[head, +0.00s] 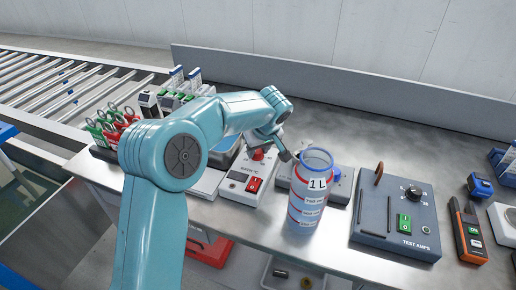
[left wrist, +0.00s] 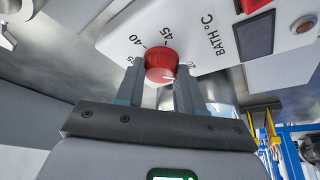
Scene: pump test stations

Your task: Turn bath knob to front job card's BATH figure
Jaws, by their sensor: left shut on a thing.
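The red bath knob (left wrist: 161,66) sits on a white panel (left wrist: 199,44) marked BATH °C, with 40 and 45 readable on its scale. It also shows in the head view (head: 258,155). My left gripper (left wrist: 159,76) is shut on it, one finger on each side. The knob's white pointer mark faces the lower right in the left wrist view. I cannot tell what figure it points at. In the head view my left gripper (head: 272,146) reaches down at the knob and partly hides the panel. No job card figure is readable. My right gripper is not in view.
A red switch (head: 253,184) is on the bath panel's front. A clear 1 L bottle (head: 312,190) stands close to its right. Further right is a grey TEST AMPS box (head: 380,232). Red and green clips (head: 108,128) stand left, beyond my arm.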

